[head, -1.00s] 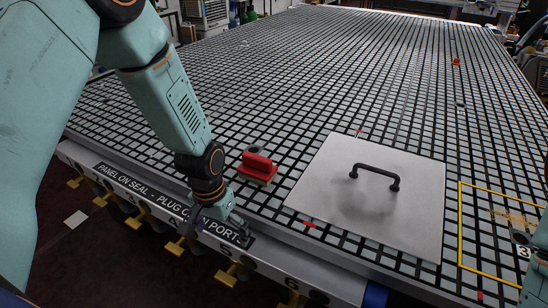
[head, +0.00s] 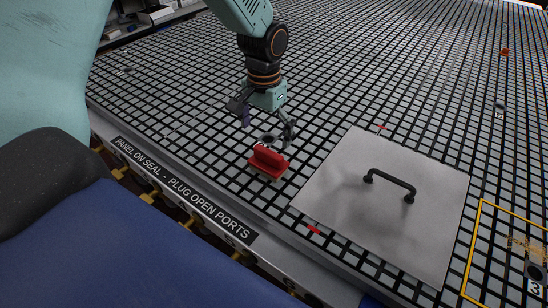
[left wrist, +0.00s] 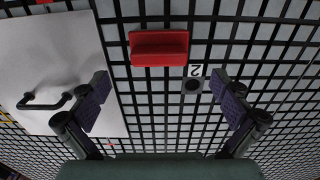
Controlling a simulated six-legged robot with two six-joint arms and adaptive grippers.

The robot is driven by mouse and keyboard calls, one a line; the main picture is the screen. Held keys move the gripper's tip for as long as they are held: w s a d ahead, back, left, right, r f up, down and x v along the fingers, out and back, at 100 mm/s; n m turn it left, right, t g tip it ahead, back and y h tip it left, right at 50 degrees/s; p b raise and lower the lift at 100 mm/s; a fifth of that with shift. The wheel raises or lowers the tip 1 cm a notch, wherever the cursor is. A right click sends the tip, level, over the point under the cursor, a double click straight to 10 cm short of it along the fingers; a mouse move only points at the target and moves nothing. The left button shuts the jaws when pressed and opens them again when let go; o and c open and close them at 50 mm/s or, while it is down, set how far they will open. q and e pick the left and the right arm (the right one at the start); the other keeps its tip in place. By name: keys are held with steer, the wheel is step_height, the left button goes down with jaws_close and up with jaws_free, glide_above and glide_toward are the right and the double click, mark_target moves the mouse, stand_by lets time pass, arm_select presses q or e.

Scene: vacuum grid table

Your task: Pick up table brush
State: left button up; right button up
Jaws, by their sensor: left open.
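The table brush, a red block with a raised red grip (head: 268,161), lies on the grid table near its front edge, left of the metal panel. My left gripper (head: 267,128) is open and empty, its fingers pointing down above the table just behind the brush. In the left wrist view the brush (left wrist: 159,48) shows whole at the top centre, beyond the spread fingertips (left wrist: 168,100) and apart from them. My right gripper is not seen.
A flat grey panel (head: 340,215) with a black handle (head: 390,182) lies right of the brush. A dark round port (head: 267,139) is just behind the brush. A yellow outlined square (head: 478,222) is at the right. The grid behind is mostly clear.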

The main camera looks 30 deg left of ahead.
mark_target(268, 151)
arm_select(q)
steer(key=shift+s+d+f, duration=0.1)
steer(key=shift+f, duration=0.45)
steer(key=f, duration=0.4)
steer(key=w+f, duration=0.1)
steer(key=f, duration=0.1)
steer(key=shift+a+f, duration=0.1)
steer(key=shift+a, duration=0.1)
steer(key=shift+s+d+r, duration=0.15)
steer(key=shift+d+r, duration=0.1)
steer(key=shift+d, duration=0.15)
steer(key=shift+c, duration=0.4)
steer(key=shift+a+f, duration=0.2)
steer(key=shift+a, duration=0.1)
steer(key=c, duration=0.4)
steer(key=shift+d+r, duration=0.15)
steer(key=shift+d, duration=0.05)
steer(key=c, duration=0.7)
steer(key=shift+a, duration=0.1)
steer(key=shift+c, duration=0.2)
step_height(268, 151, up, 10)
steer(key=shift+f, duration=0.1)
